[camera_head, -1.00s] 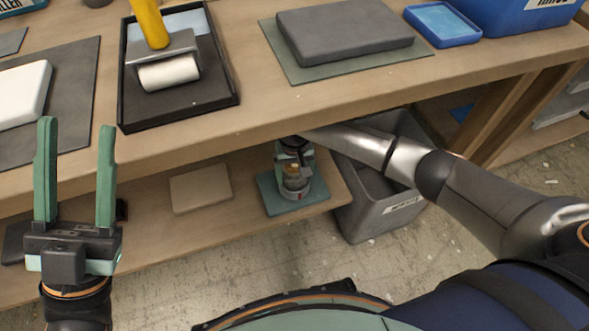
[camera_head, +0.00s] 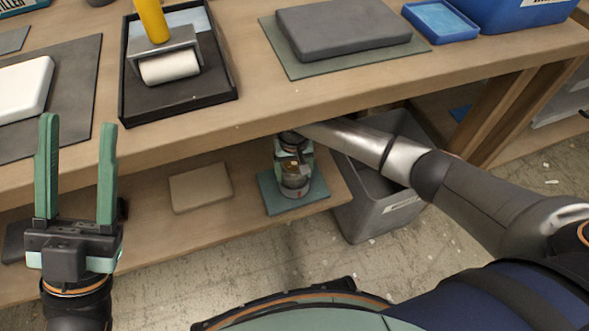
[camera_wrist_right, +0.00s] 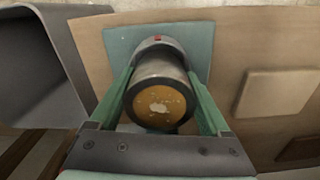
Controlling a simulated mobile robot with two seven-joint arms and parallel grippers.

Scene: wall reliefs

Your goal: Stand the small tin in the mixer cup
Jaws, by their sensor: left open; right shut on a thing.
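My right gripper (camera_head: 294,165) is down over the lower shelf, its green fingers shut on the small tin (camera_wrist_right: 158,104). The tin looks like a dark-rimmed cylinder with an orange, white-spotted end facing the wrist camera. A grey cup with a red mark, apparently the mixer cup (camera_wrist_right: 157,44), shows just beyond the tin; it also shows in the head view (camera_head: 297,191), on a teal mat (camera_head: 316,186). The tin lines up with the cup, but its lower end is hidden, so I cannot tell how far inside it is. My left gripper (camera_head: 78,170) is open and empty.
A grey bin (camera_head: 366,212) stands right of the shelf. A beige slab (camera_head: 201,187) lies on the shelf (camera_head: 232,215) left of the mat. The worktop edge (camera_head: 215,128) overhangs the shelf. A black tray (camera_head: 190,95) with a roller and a grey slab (camera_head: 345,35) lie on top.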

